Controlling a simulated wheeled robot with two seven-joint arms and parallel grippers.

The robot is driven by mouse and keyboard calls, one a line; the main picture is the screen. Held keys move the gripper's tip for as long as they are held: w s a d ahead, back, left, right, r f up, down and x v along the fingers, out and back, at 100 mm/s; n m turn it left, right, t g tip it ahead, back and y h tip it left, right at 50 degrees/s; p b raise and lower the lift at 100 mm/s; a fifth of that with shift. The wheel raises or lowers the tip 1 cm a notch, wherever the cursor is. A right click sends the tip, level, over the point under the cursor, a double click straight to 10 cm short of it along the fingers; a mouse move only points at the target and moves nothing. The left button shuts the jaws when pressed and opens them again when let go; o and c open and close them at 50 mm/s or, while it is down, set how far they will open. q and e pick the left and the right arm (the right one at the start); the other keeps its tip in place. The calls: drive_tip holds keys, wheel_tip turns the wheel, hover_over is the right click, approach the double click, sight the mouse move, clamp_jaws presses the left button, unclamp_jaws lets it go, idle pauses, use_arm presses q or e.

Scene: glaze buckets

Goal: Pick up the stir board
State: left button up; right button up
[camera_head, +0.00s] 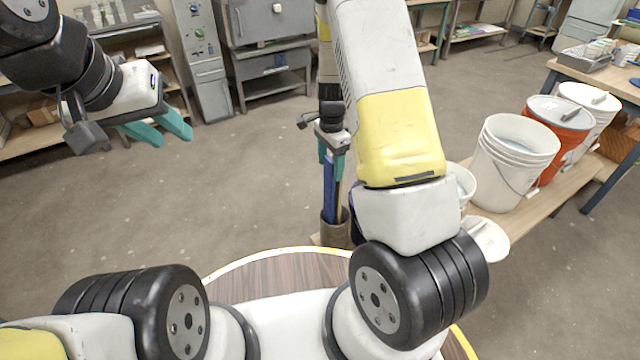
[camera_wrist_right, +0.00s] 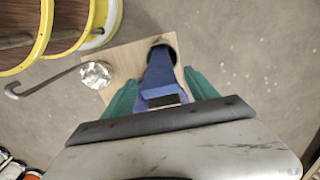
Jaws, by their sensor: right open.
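The stir board is probably the long blue board (camera_head: 329,190) standing upright in a brown cylindrical holder (camera_head: 335,232) in the head view. In the right wrist view the blue board (camera_wrist_right: 158,72) runs down into the holder's dark mouth. My right gripper (camera_head: 331,158) points down at the board's upper part. In the right wrist view its teal fingers (camera_wrist_right: 160,92) stand on either side of the board, open; contact cannot be told. My left gripper (camera_head: 172,138) is open and empty, over the floor at the upper left. My right arm partly hides the area beside the holder.
A low wooden bench at the right carries white buckets (camera_head: 512,160) and an orange bucket (camera_head: 560,125). In the right wrist view a hooked rod (camera_wrist_right: 45,82) lies left of the holder. A grey cabinet (camera_head: 266,40) stands at the back. Open floor lies at left.

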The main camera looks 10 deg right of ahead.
sight(329, 175)
wheel_tip(329, 175, down, 4)
drive_tip(key=shift+a+f, duration=0.15)
drive_tip(key=shift+f, duration=0.05)
drive_tip(key=shift+c, duration=0.5)
clamp_jaws()
